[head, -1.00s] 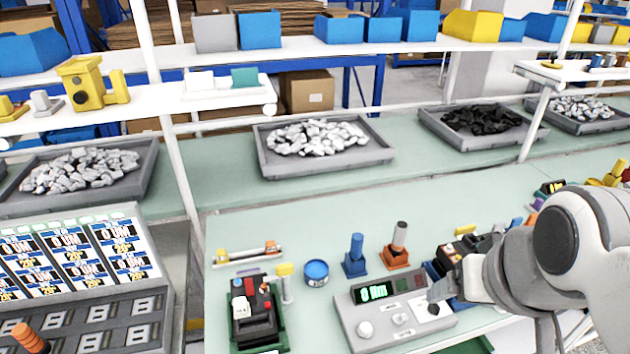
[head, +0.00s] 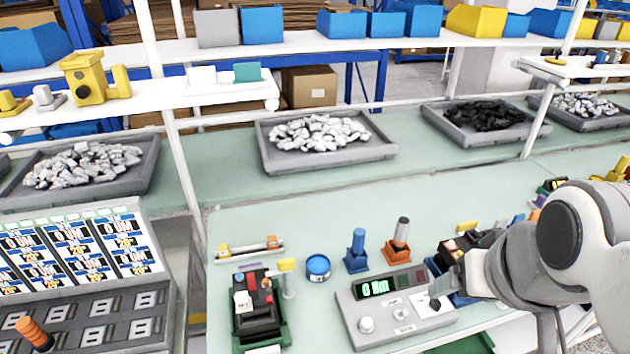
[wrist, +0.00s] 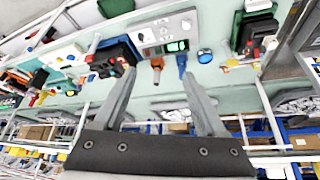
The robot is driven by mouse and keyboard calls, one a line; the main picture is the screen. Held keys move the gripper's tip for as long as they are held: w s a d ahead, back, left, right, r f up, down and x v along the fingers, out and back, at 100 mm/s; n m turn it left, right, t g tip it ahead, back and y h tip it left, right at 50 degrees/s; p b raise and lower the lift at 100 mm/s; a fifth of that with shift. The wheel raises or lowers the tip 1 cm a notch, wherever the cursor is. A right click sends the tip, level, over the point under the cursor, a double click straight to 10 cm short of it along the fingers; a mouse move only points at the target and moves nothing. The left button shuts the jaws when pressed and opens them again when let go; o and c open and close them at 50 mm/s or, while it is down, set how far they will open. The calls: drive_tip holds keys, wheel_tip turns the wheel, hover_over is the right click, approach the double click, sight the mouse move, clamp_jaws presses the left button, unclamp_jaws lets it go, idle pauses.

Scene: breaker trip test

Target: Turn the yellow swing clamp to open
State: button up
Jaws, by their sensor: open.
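The yellow swing clamp (head: 287,266) is a small yellow arm on a grey post. It stands at the right edge of a green-based fixture (head: 284,334) that holds a black breaker (head: 258,312), at lower centre-left in the head view. The breaker and fixture show at top right in the wrist view (wrist: 257,28), where I cannot clearly make out the clamp. My gripper (wrist: 159,78) is open and empty in the wrist view, its fingers spread wide. In the head view my gripper (head: 445,288) is well right of the clamp, beyond the grey meter box, its fingertips hard to make out.
A grey meter box (head: 392,306) with a green display stands between the clamp and my gripper. A blue round container (head: 318,267), a blue post (head: 356,252) and an orange-based post (head: 397,244) stand behind it. A slanted label panel (head: 80,245) is at left.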

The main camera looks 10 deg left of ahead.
drive_tip(key=shift+c, duration=1.2)
drive_tip(key=shift+w+a+r, duration=0.15)
drive_tip(key=shift+w, duration=0.1)
drive_tip(key=shift+c, duration=0.8)
drive_tip(key=n+g+b, duration=0.1)
drive_tip(key=n+g, duration=0.5)
drive_tip(key=n, duration=1.7)
hover_over(286, 261)
wheel_tip(286, 261, down, 7)
wheel_tip(286, 261, down, 17)
drive_tip(key=shift+r, duration=0.1)
